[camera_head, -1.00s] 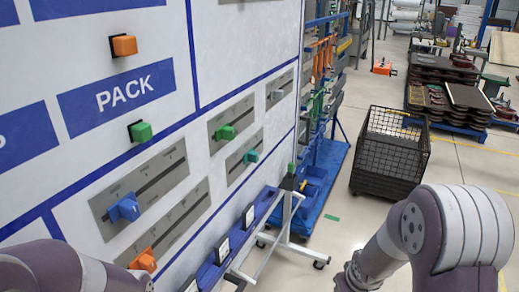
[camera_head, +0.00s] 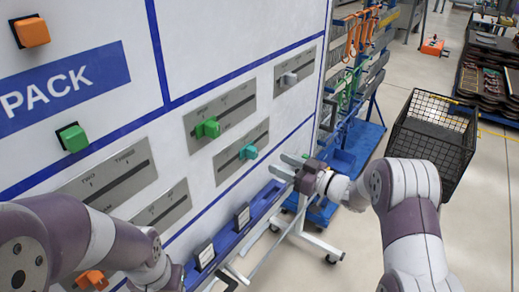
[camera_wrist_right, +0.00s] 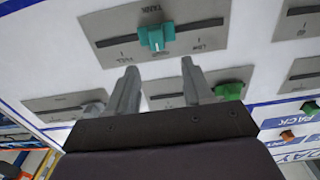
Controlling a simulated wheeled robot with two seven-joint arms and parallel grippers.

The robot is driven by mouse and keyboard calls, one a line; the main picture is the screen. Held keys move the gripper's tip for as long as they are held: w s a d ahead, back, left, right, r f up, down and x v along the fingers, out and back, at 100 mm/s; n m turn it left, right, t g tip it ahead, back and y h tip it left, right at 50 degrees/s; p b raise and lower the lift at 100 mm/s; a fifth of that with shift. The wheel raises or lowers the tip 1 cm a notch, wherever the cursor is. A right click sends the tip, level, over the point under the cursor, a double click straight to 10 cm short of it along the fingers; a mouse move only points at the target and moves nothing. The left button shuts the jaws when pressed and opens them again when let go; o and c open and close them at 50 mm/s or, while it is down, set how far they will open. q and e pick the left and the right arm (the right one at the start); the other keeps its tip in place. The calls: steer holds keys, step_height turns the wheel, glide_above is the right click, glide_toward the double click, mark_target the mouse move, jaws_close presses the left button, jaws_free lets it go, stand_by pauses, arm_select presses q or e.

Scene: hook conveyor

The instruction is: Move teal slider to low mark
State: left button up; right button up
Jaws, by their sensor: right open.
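The teal slider (camera_head: 249,152) sits on its grey slotted plate (camera_head: 228,162) on the white wall panel, around the middle of the slot. It also shows in the right wrist view (camera_wrist_right: 156,37), where the picture is upside down. There, a small label that looks like LOW (camera_wrist_right: 205,43) is to the right of the slider. My right gripper (camera_head: 283,166) is right of and a little below the teal slider. Its fingers (camera_wrist_right: 158,82) are spread, empty and apart from the slider. My left arm comes in at lower left; its gripper is out of frame.
A green slider (camera_head: 207,128), a grey slider (camera_head: 290,78) and an orange slider (camera_head: 92,280) are on nearby plates. A blue rail (camera_head: 236,238) runs below the panel. A black wire bin (camera_head: 433,134) stands on the floor at right.

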mark_target(256, 153)
steer(key=p+x, duration=0.2)
steer(key=x, duration=0.5)
steer(key=shift+w, duration=0.3)
steer(key=shift+w+a, duration=0.1)
steer(key=shift+a, duration=0.4)
steer(key=shift+w+f, duration=0.15)
steer(key=shift+w, duration=0.1)
steer(key=shift+s, duration=0.1)
jaws_close()
steer(key=s+a, duration=0.1)
steer(key=s, duration=0.1)
steer(key=s+a, duration=0.2)
steer(key=s+a+b, duration=0.1)
steer(key=s, duration=0.1)
steer(key=shift+s+a, duration=0.1)
steer(key=shift+a, duration=0.15)
